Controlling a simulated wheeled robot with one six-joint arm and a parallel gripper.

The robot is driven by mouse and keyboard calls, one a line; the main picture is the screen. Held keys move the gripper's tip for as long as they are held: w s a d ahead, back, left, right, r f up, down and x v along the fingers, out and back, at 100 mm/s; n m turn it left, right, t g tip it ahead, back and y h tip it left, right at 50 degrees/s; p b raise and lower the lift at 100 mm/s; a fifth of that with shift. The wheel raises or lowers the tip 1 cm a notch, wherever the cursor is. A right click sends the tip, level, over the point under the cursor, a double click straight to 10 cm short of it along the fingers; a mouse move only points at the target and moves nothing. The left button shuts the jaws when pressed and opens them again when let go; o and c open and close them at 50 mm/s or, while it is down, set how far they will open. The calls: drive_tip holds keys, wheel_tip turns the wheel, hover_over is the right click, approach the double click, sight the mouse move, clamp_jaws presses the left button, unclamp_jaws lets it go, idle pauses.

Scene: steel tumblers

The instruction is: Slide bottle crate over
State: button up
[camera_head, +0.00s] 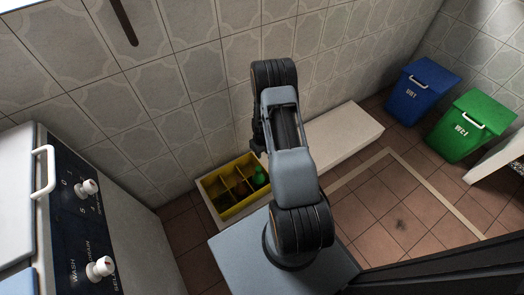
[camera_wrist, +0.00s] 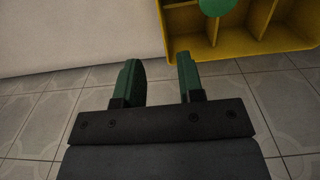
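The yellow bottle crate (camera_head: 236,196) sits on a low white ledge along the tiled wall in the head view, left of my arm. It has several compartments, and a green bottle (camera_head: 260,175) stands in one at its right end. In the wrist view the crate (camera_wrist: 240,47) shows at the upper right, with a round green bottle top (camera_wrist: 217,5) at the picture's edge. My gripper (camera_wrist: 158,75) has its two green fingers apart with nothing between them. The crate lies beyond and to the right of the fingers, not touching them. In the head view my arm hides the gripper's fingertips.
The white ledge (camera_head: 345,133) runs on to the right of my arm, and its visible top is bare. A blue bin (camera_head: 420,92) and a green bin (camera_head: 470,125) stand at the far right. A machine with knobs (camera_head: 85,215) stands at the left.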

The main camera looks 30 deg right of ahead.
wheel_tip(320, 180, down, 13)
drive_tip(key=b, duration=0.4)
drive_tip(key=shift+r, duration=0.15)
clamp_jaws()
idle(0.3)
idle(1.2)
